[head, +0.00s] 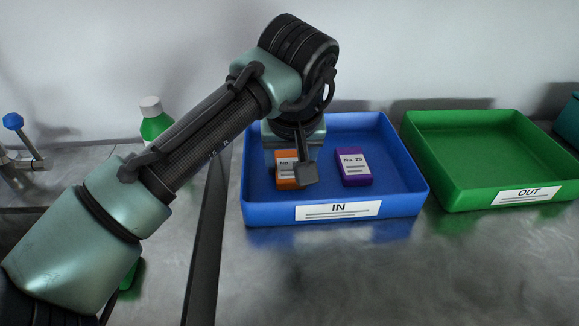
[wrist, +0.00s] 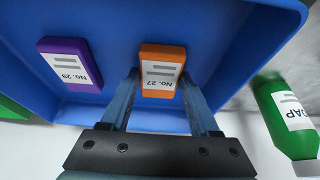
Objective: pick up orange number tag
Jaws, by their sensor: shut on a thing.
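The orange number tag (wrist: 162,66), with a white label reading No. 27, is in the blue IN tray (head: 270,213). In the head view the tag (head: 285,184) is partly hidden behind my gripper (head: 298,174). In the wrist view my gripper (wrist: 160,82) has one finger on each side of the tag, shut on it. The tag is low in the tray; whether it still touches the floor I cannot tell.
A purple tag (head: 354,168), No. 29, lies in the blue tray beside the orange one. A green OUT tray (head: 470,150), empty, stands to the right. A green soap bottle (head: 154,122) stands left of the blue tray, partly behind my arm.

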